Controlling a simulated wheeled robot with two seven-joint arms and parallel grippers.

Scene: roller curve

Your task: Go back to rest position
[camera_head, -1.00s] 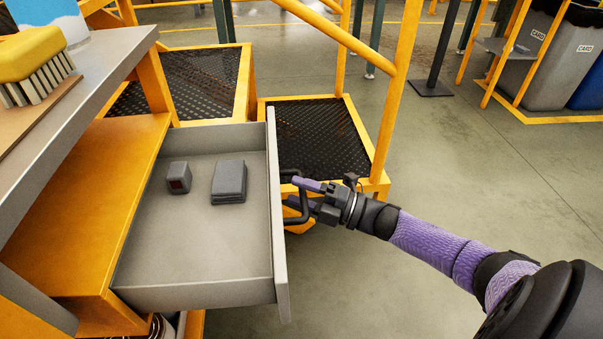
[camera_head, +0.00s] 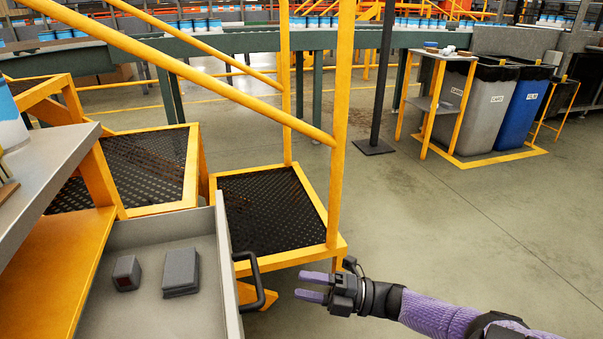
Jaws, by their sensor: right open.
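My right gripper (camera_head: 314,287) is in the lower middle of the head view, its purple fingers pointing left. It is open and empty, to the right of the black drawer handle (camera_head: 255,282) and apart from it. The grey drawer (camera_head: 228,265) is pulled out, with a small dark box (camera_head: 126,273) and a flat grey block (camera_head: 181,272) lying inside. My left gripper is out of the picture.
Yellow-framed steps (camera_head: 262,205) with a railing (camera_head: 341,130) stand behind the drawer. A metal worktop (camera_head: 40,190) is at the left. Grey and blue bins (camera_head: 522,108) stand at the back right. The floor (camera_head: 440,220) on the right is clear.

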